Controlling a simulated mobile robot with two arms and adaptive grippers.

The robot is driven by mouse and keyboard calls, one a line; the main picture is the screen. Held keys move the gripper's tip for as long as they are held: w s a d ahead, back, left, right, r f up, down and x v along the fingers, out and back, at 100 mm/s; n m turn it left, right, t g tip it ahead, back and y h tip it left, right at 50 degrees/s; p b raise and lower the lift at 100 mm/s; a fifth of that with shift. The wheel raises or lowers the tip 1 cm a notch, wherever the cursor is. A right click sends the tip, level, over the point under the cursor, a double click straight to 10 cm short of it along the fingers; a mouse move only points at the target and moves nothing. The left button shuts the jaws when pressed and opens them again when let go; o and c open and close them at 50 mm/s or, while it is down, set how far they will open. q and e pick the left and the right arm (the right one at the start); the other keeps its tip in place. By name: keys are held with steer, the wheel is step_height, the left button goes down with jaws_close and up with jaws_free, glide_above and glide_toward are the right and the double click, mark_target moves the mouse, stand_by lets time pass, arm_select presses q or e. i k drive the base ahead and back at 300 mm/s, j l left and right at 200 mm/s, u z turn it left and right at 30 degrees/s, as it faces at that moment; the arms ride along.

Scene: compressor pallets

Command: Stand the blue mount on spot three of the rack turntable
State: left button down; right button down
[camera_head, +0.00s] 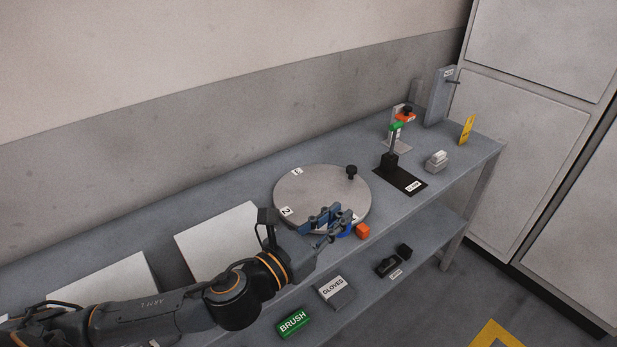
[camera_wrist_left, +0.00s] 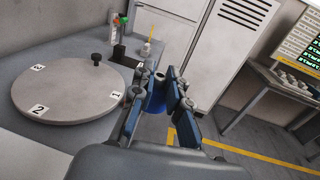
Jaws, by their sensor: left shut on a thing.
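My left gripper (camera_head: 328,222) has blue finger pads and is shut on the blue mount (camera_head: 345,231), near the front edge of the round grey turntable (camera_head: 315,192). In the left wrist view the blue mount (camera_wrist_left: 156,99) sits between the fingers (camera_wrist_left: 160,88), its round opening facing up, to the right of the turntable (camera_wrist_left: 68,88). The turntable has a black knob and number labels. Label three (camera_wrist_left: 38,68) is at the far side, two (camera_wrist_left: 39,110) at the near side, and one (camera_wrist_left: 116,95) towards the gripper. My right gripper is not in view.
An orange block (camera_head: 362,230) shows beside the mount. White sheets (camera_head: 218,238) lie left. The lower shelf holds a gloves box (camera_head: 336,290) and a green brush box (camera_head: 293,323).

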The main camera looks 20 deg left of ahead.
mark_target(307, 180)
steer(key=i+j, duration=0.15)
steer(key=i, duration=0.3)
steer(key=i+j, duration=0.15)
steer(key=i, duration=0.25)
